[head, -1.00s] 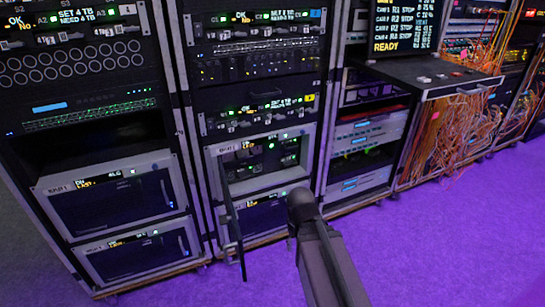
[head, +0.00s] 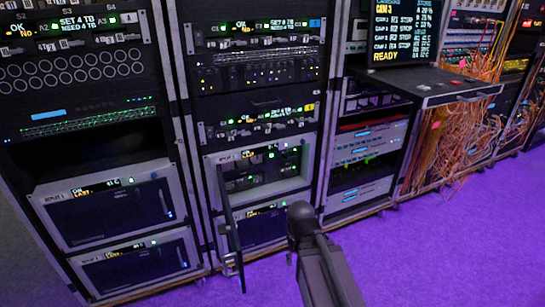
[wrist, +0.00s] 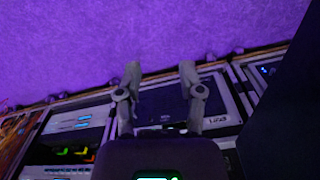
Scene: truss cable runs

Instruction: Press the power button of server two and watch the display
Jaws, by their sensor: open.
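Two servers sit low in the second rack. The upper one (head: 260,170) has its front door (head: 228,225) swung open at its left side, baring lit green and white parts. The lower one (head: 265,225) has a small lit display and is partly behind my arm. Their number labels are too small to read surely. In the wrist view my gripper (wrist: 160,72) is open and empty, with its fingers apart in front of a dark server front (wrist: 165,102). I cannot tell contact. My gripper's fingers are not discernible in the head view. No power button is clearly distinguishable.
Two closed servers (head: 110,210) sit in the left rack. A pull-out shelf (head: 440,85) and loose orange cables (head: 455,150) are at the right. A screen (head: 405,30) reads READY. The purple floor (head: 440,245) is clear at the front right.

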